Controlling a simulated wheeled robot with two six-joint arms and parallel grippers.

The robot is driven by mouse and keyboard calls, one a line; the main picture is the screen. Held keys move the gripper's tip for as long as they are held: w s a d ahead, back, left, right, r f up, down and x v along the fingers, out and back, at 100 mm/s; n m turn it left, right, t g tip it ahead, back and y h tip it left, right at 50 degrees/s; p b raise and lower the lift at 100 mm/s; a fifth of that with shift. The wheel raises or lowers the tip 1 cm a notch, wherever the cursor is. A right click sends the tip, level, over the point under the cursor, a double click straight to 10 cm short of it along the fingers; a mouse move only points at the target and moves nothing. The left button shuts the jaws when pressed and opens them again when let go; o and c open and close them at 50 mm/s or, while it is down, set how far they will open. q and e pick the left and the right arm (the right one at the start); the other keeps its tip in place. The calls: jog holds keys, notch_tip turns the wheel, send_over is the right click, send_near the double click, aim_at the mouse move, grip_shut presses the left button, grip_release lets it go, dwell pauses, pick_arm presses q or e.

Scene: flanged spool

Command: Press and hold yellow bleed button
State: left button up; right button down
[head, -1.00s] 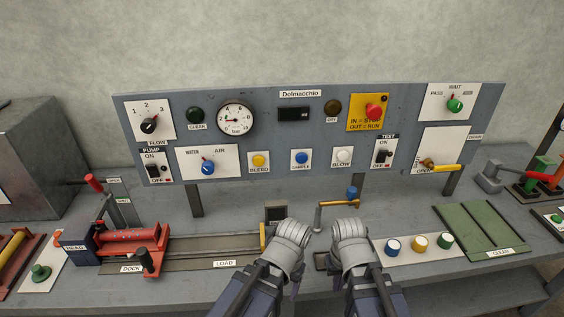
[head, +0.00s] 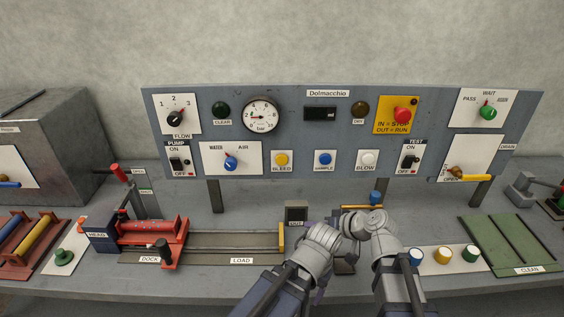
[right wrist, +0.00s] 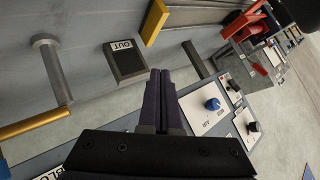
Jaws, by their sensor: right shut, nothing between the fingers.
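The yellow bleed button (head: 281,159) sits on a white plate labelled BLEED, low on the grey control panel (head: 315,100). My right gripper (head: 334,218) is in front of and below the panel in the head view, its fingers pointing left, partly hidden by my left wrist. In the right wrist view its purple fingers (right wrist: 160,75) are shut and empty, apart from the panel. The bleed button is not seen there; the gripper body covers part of the panel. My left gripper (head: 322,245) is low in front, its fingertips mostly hidden.
A dark block labelled OUT (right wrist: 125,62) stands near my right fingers. The blue water/air knob (head: 230,162) is left of the button, the blue sample button (head: 325,158) right of it.

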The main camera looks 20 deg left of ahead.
aim_at(282, 160)
jog(key=w+a+r+t+y, duration=0.3)
jog(key=a+r+y, duration=0.1)
jog(key=a+r, duration=0.5)
jog(key=shift+w+r+y, duration=0.15)
jog(key=shift+r+y, duration=0.15)
jog(key=shift+y, duration=0.1)
jog(key=shift+w, duration=0.1)
jog(key=shift+w+a, duration=0.4)
jog(key=shift+w, duration=1)
jog(key=shift+w+a, duration=0.4)
jog(key=shift+w, duration=0.95)
jog(key=shift+w+a, duration=0.4)
jog(key=shift+w, duration=1)
jog(key=shift+w, duration=0.15)
jog(key=shift+w+a, duration=0.1)
jog(key=shift+w, duration=0.15)
